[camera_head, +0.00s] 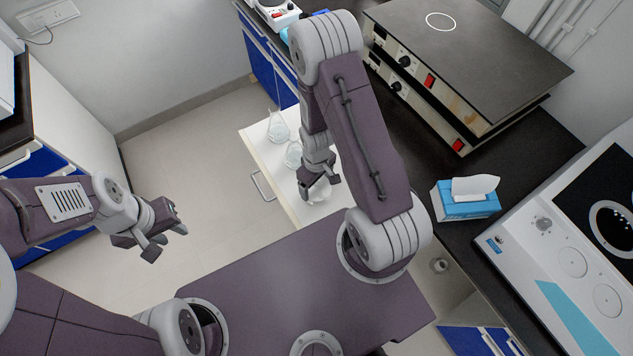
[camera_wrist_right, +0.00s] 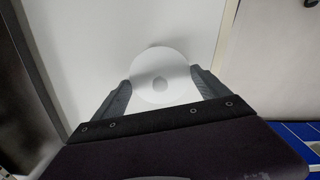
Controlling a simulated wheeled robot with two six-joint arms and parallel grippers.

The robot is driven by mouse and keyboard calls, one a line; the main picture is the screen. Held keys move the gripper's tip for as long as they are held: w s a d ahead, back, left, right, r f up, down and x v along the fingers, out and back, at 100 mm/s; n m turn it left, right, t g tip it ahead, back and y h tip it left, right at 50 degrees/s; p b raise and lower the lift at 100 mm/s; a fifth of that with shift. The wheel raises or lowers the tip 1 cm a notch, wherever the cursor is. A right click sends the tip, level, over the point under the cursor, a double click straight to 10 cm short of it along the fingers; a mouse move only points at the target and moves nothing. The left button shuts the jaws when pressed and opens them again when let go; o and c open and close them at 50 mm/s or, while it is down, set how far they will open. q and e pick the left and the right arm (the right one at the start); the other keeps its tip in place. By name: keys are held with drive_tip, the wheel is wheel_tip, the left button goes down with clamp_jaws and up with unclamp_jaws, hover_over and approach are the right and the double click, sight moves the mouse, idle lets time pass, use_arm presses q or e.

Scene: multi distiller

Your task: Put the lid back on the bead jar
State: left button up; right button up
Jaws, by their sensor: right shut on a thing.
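My right gripper (camera_head: 320,187) is over the white surface of an open drawer or low shelf. In the right wrist view its two fingers close on the sides of a white round disc (camera_wrist_right: 160,78) with a grey centre, which looks like the lid. In the head view a pale round shape shows at these fingers; I cannot tell if it is the lid or glassware below. I cannot make out the bead jar or any beads for sure. My left gripper (camera_head: 165,240) is open and empty over the floor at left.
Two clear glass flasks, one farther back (camera_head: 278,128) and one nearer (camera_head: 293,155), stand on the white surface (camera_head: 258,140) beside my right gripper. The dark bench on the right carries a tissue box (camera_head: 466,204), a flat-topped hotplate (camera_head: 465,50) and a white instrument (camera_head: 560,250).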

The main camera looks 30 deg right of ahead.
idle(0.4)
drive_tip(key=o, duration=1.2)
drive_tip(key=shift+c, duration=0.2)
wheel_tip(320, 180, up, 7)
drive_tip(key=p, duration=0.6)
clamp_jaws()
